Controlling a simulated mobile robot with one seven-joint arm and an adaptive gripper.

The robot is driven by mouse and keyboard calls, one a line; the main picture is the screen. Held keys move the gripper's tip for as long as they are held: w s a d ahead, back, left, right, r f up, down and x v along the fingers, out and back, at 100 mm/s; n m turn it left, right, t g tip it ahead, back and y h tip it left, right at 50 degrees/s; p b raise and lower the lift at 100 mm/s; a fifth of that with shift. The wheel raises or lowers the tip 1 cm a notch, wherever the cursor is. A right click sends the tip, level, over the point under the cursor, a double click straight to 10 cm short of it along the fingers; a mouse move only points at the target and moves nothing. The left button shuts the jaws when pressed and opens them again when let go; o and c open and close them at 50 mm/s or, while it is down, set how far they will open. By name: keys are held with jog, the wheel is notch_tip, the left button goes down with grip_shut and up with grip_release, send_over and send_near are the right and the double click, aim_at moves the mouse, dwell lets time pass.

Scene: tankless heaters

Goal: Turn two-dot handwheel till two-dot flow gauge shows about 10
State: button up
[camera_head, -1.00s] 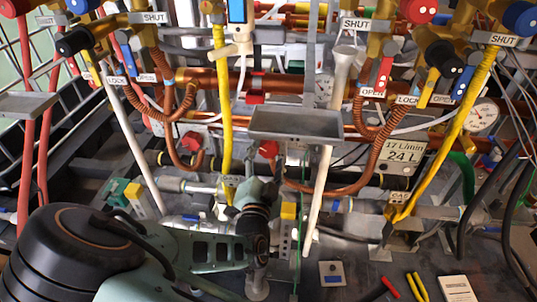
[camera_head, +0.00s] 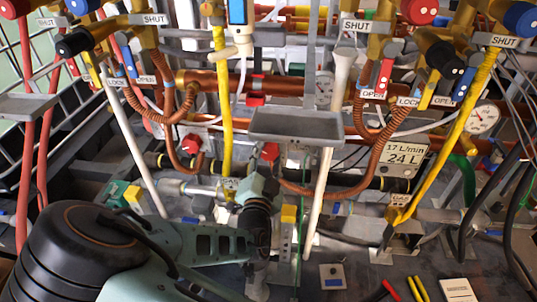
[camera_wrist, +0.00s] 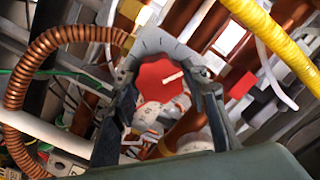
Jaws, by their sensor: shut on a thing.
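A red handwheel (camera_wrist: 157,76) with a white mark sits between the fingers of my gripper (camera_wrist: 170,62) in the wrist view. The gripper is shut on it, and its fingers cover the wheel's sides. In the head view a red part (camera_head: 270,152) shows just beyond my wrist, below a grey tray; my fingers are too small to make out there. No two-dot mark is readable on the wheel. I cannot read either needle or tell which has two dots.
The grey tray (camera_head: 295,125) hangs just above my wrist. A yellow hose (camera_head: 226,110), a white pipe (camera_head: 318,200) and a coiled copper pipe (camera_head: 345,190) crowd around it. Another red knob (camera_head: 190,143) is to the left. Loose tools and a notepad (camera_head: 457,290) lie at the lower right.

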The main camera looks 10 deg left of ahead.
jog(key=shift+n, duration=0.3)
jog(key=n+p, duration=0.2)
jog(key=n, duration=0.3)
jog(key=shift+r+n, duration=0.1)
jog(key=shift+n, duration=0.2)
jog(key=n+p, duration=0.2)
jog(key=n, duration=0.3)
jog(key=n+p, duration=0.2)
jog(key=n, duration=0.3)
jog(key=shift+n, duration=0.4)
jog(key=n+p, duration=0.1)
jog(key=n, duration=0.4)
jog(key=shift+a+p, duration=0.1)
jog(key=shift+p, duration=0.25)
jog(key=shift+n, duration=0.4)
jog(key=o, duration=1.2)
jog(key=shift+c, duration=0.2)
